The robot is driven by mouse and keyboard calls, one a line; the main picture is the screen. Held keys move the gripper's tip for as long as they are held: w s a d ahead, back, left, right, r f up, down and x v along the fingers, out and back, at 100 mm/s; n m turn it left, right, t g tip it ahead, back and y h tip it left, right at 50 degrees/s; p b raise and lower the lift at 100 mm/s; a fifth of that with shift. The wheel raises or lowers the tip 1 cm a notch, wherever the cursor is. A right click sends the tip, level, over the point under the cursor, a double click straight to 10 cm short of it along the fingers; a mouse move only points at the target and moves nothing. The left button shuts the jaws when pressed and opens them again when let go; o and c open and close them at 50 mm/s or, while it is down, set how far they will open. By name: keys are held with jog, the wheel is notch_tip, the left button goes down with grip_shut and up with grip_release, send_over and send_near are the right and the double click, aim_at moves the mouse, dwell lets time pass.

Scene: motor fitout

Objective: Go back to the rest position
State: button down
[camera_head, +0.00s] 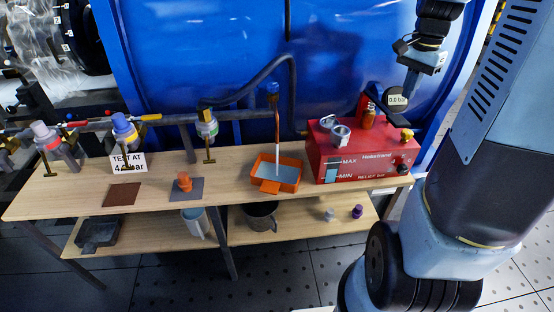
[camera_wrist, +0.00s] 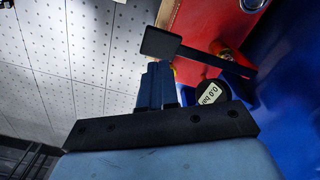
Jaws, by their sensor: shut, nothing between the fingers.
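My gripper (camera_head: 411,84) hangs at the upper right in the head view, above the right end of the workbench and in front of the blue tank. Its fingers are together with nothing between them. In the wrist view the gripper (camera_wrist: 157,72) shows at the middle with its fingers closed. A round gauge reading 0.0 bar (camera_head: 397,101) sits just below and left of the gripper in the head view. The gauge also shows beyond the gripper in the wrist view (camera_wrist: 211,94). I cannot tell how far apart they are.
The wooden workbench (camera_head: 235,170) carries a red test pump (camera_head: 350,165), an orange tray (camera_head: 285,183), an orange plug (camera_head: 183,182) and several valves on a pipe. The blue tank (camera_head: 210,50) stands close behind. Dark perforated floor (camera_head: 180,285) lies clear in front.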

jog(key=shift+a, duration=0.1)
jog(key=s+a+r+n+t, duration=0.2)
jog(key=s+a+r+n, duration=0.2)
jog(key=s+a, duration=0.4)
jog(key=s+a+r+n+t, duration=0.3)
jog(key=s+a+r+n, duration=0.2)
jog(key=s+a+n, duration=0.2)
jog(key=shift+s+a+r+n+t, duration=0.15)
jog(key=shift+s+a+n+t, duration=0.2)
jog(key=shift+s, duration=0.75)
